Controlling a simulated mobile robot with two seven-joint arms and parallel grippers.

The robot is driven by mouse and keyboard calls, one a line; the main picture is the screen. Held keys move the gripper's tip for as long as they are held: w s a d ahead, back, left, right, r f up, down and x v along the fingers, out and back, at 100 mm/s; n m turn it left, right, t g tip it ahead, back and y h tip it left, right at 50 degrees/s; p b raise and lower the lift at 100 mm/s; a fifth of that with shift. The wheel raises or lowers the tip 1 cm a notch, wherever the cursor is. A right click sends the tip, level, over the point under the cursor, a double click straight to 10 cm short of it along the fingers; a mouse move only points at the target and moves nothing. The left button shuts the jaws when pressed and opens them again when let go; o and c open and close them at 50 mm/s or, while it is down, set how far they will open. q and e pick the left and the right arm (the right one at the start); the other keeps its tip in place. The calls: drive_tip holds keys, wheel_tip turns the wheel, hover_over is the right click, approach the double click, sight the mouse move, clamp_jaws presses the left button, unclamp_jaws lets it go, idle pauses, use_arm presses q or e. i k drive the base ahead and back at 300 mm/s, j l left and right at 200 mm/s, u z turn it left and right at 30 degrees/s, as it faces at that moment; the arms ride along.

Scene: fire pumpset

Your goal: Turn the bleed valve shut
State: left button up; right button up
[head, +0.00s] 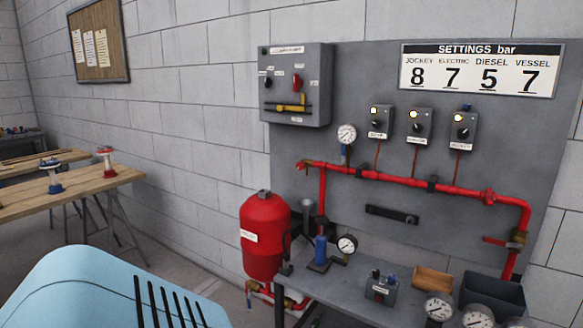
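A red pipe (400,181) runs along the grey wall panel and turns down at its right end. A brass valve (518,238) with a red lever (494,241) sits on the right downpipe; the lever points left, roughly level. Brass and red fittings (256,288) show low under the red pressure vessel (264,236). Another small fitting (303,165) is at the pipe's left end. No label marks which is the bleed valve, so I cannot tell. Neither of my grippers is in view.
A grey bench (345,292) stands below the panel with a blue hand pump (321,250), a small switch box (381,288), loose gauges (438,306) and bins (492,290). A control box (296,85) hangs above. A wooden table (90,183) stands at left.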

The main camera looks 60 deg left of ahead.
sight(300, 165)
drive_tip(key=u, duration=1.8)
